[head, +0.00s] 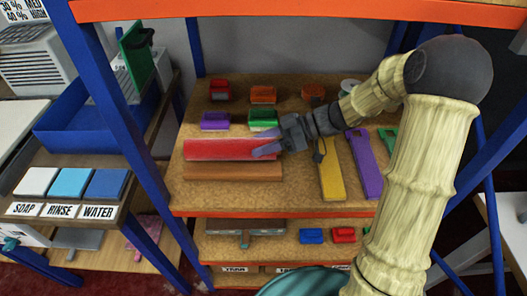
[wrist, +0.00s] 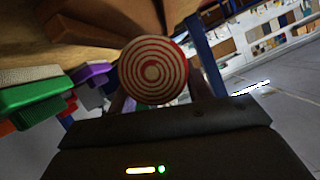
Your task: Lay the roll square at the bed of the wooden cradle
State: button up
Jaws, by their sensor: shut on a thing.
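The red roll (head: 225,149) lies lengthwise across the left of the shelf top in the head view. My gripper (head: 267,150) is shut on it near its right end. The wrist view shows the roll's round end (wrist: 153,71), a red and cream spiral, between my fingers. The brown wooden cradle (head: 232,172) is just in front of the roll and looks roughly parallel to it. Brown wood, likely the cradle (wrist: 85,38), also shows beside the roll end in the wrist view. I cannot tell whether the roll touches the cradle's bed.
Behind the roll are a purple block (head: 215,121) and a green block (head: 263,117). A yellow bar (head: 331,172) and a purple bar (head: 363,165) lie to the right. A blue upright (head: 130,110) stands left of the shelf. Bare shelf shows before the cradle.

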notch_tip(320, 180, down, 4)
jog(key=shift+r, duration=0.2)
jog(key=o, duration=0.8)
jog(key=shift+c, duration=0.2)
jog(key=v, duration=1.2)
